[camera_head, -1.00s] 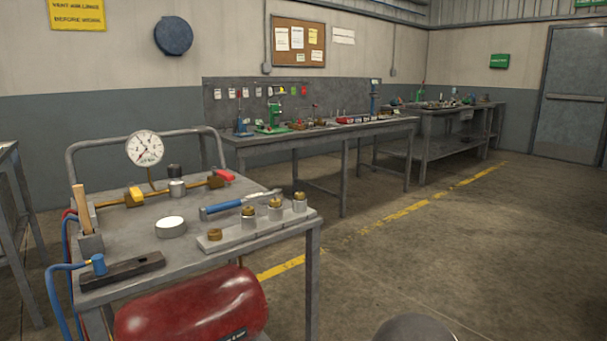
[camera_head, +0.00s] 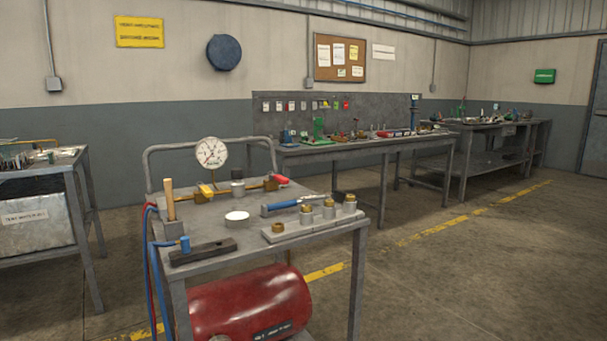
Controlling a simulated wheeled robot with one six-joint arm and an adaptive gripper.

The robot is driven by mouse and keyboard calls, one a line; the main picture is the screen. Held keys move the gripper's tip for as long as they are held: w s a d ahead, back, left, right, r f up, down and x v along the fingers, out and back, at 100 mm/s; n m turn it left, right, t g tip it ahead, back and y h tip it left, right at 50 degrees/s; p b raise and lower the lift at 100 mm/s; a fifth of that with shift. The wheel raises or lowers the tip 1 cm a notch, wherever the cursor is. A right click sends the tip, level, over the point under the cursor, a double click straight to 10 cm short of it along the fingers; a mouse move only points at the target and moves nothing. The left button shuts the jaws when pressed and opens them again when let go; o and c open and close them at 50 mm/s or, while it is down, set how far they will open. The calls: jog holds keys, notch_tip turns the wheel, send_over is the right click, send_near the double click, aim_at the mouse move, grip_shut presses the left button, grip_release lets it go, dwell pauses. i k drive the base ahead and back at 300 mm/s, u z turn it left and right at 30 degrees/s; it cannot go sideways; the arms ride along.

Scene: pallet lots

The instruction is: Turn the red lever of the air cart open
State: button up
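The air cart (camera_head: 205,226) is a grey metal cart with a red tank (camera_head: 250,303) under its top. A brass pipe line runs along the back of the top below a round white gauge (camera_head: 211,153). The red lever (camera_head: 280,179) sits at the right end of this line, and a yellow lever (camera_head: 206,190) sits nearer its left end. The red lever is small here, and I cannot tell its exact angle. My gripper is not in view.
On the cart top are a wooden-handled tool (camera_head: 170,200), a white round tin (camera_head: 237,217), a blue-handled tool (camera_head: 285,205) and a block with brass fittings (camera_head: 308,228). Blue and red hoses hang at its left. Benches stand left (camera_head: 40,170) and behind (camera_head: 340,148). Floor at right is clear.

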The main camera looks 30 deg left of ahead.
aim_at(279, 178)
jog(key=z, duration=0.1)
jog(key=i, duration=0.75)
jog(key=u, duration=0.75)
jog(key=i, duration=0.6)
jog(key=u, duration=0.8)
